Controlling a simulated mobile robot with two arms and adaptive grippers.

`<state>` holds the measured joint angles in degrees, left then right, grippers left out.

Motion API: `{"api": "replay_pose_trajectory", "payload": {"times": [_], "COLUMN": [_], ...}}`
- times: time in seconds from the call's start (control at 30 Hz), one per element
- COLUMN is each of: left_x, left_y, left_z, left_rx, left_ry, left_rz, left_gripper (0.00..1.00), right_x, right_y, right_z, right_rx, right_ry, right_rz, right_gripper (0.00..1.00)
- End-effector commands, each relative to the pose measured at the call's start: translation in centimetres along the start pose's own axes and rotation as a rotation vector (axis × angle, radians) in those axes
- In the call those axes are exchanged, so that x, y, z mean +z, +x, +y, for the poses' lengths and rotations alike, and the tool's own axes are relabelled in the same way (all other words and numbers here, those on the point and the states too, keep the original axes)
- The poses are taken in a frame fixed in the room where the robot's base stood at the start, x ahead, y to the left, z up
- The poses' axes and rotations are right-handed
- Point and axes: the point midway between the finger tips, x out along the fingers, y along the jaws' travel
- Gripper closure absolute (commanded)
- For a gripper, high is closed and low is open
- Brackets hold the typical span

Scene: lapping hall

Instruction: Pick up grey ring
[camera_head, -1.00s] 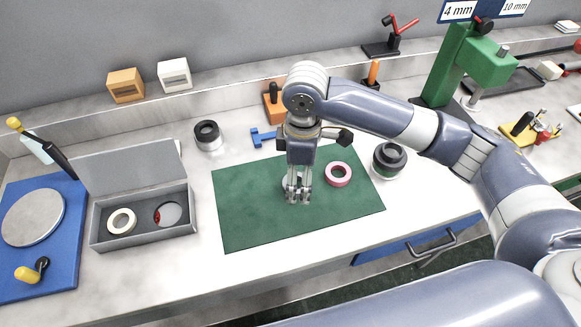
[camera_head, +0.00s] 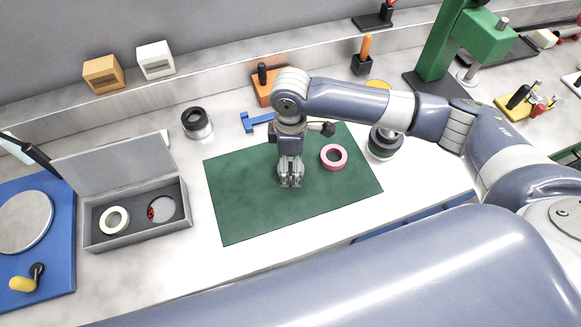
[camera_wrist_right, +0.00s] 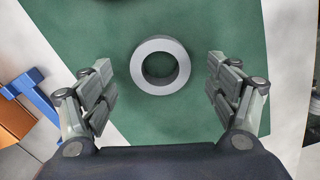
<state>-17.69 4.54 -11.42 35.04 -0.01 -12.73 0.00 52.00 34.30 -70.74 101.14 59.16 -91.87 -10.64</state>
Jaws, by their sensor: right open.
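The grey ring (camera_wrist_right: 161,45) lies flat on the green mat (camera_wrist_right: 205,25) in the right wrist view, between the two spread fingers and apart from both. My right gripper (camera_wrist_right: 160,75) is open and empty, with one finger to each side of the ring. In the head view the right gripper (camera_head: 290,183) points down low over the middle of the green mat (camera_head: 235,215), and it hides the grey ring there. My left gripper is not in view.
A pink ring (camera_head: 334,168) lies on the mat right of the gripper. A blue tool (camera_head: 255,122) and orange block (camera_head: 264,88) are behind. A black-and-clear jar (camera_head: 197,128) and a grey case (camera_head: 140,232) stand left. The mat's front is clear.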

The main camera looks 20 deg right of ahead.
Motion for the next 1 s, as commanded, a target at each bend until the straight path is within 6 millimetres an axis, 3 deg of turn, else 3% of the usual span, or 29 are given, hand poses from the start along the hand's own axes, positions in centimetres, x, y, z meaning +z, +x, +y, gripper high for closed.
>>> {"api": "replay_pose_trajectory", "payload": {"times": [0.17, 0.4, 0.63, 1.0], "left_x": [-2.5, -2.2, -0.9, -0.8], "left_y": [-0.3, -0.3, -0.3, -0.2], "left_z": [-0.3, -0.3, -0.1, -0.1], "left_rx": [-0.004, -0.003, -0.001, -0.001], "left_ry": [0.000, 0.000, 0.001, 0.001], "left_rz": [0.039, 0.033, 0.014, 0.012], "left_gripper": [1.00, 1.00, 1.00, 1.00], "right_x": [0.0, 0.0, 0.0, 0.0], "right_y": [1.9, 2.2, 2.1, 2.0], "right_z": [0.0, 0.0, 0.0, 0.0], "right_rx": [0.000, 0.001, 0.001, 0.001], "right_ry": [-0.001, -0.002, -0.002, -0.001], "right_rz": [0.000, 0.001, 0.000, 0.001], "right_gripper": [0.19, 0.19, 0.69, 0.70]}}
